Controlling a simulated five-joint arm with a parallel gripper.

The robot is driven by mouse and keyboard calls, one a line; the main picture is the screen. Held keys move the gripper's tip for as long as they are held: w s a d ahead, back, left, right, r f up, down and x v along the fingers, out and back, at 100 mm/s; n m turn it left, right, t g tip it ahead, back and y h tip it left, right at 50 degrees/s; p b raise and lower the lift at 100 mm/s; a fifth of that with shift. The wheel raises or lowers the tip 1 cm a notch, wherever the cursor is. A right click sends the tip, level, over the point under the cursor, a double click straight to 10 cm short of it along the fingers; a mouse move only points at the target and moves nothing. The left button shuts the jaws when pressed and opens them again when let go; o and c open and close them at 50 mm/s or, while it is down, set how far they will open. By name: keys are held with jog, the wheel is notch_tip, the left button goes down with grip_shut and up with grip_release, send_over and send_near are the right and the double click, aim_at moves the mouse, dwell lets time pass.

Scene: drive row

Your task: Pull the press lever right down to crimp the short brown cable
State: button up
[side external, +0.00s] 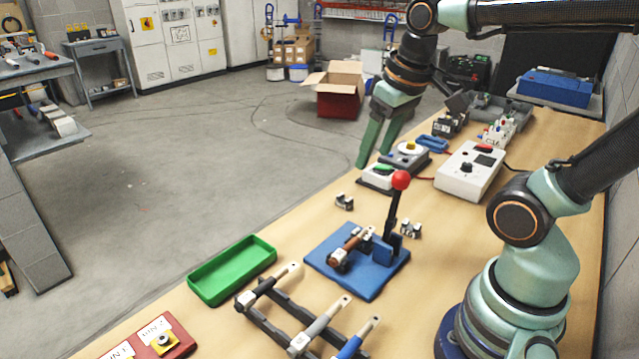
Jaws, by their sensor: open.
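The press stands on a blue base plate (340,276) on the wooden bench. Its black lever (394,212) with a red ball knob (401,180) stands nearly upright. The short brown cable (347,246) lies on the press, left of the lever; how its end sits in the press is too small to tell. My gripper (376,163) has green fingers, is open and empty, and hangs pointing down above and behind the press, apart from the lever, near the bench's left edge.
A green tray (232,270) and a black rack (285,322) with several cables stand in front. A white control box (468,170) and button boxes (404,158) stand behind the press. Small metal pieces (344,201) lie beside it. A red board (165,340) is front left.

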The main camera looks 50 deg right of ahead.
aim_at(398, 191)
jog(key=s+d+g, duration=0.1)
jog(key=d+r+m+g, duration=0.1)
jog(key=d, duration=0.1)
jog(key=s+d+r+g, duration=0.1)
jog(key=d, duration=0.1)
jog(key=shift+s, duration=0.35)
notch_tip(398, 191, down, 12)
jog(key=shift+a+r, duration=0.1)
grip_shut()
jog(key=shift+a, duration=0.1)
dwell(1.2)
